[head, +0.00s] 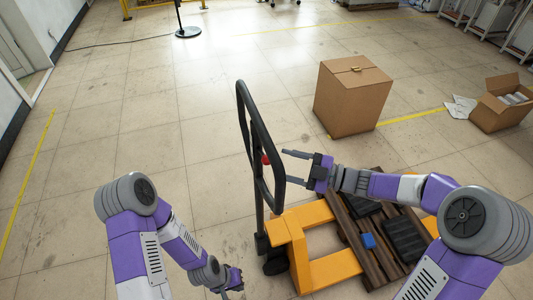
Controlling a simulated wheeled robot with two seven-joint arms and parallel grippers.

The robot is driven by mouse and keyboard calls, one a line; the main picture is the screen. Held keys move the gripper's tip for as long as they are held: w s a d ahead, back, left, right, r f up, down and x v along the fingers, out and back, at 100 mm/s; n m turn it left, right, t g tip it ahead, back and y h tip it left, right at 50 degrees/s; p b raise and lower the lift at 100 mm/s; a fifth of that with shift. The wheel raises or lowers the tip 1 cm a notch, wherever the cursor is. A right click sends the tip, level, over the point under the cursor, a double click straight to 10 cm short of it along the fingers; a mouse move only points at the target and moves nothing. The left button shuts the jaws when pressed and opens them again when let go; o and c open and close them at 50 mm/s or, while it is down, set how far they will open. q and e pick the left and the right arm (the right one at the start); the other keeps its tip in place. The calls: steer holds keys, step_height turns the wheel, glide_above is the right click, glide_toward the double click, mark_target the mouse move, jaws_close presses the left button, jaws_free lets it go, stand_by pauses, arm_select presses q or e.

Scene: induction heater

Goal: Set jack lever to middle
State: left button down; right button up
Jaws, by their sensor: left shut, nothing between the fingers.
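The pallet jack has a black loop handle (244,120) that stands upright and leans a little, above a yellow-orange fork body (290,235). A small red lever (265,160) shows inside the handle loop; its exact setting is too small to tell. My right gripper (284,167) is open and empty, just right of the handle, with its fingers pointing left toward the loop and lever. It appears apart from them. My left gripper (238,280) is shut and empty, low in the picture, left of the jack's base.
A dark wooden pallet (345,225) with black items and a blue block (368,241) sits over the forks. A closed cardboard box (352,100) stands behind. An open box (502,103) is at the far right. The floor left of the jack is clear.

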mark_target(266, 158)
steer(key=x, duration=0.6)
steer(key=shift+w+a, duration=0.1)
steer(key=shift+a, duration=0.15)
jaws_close()
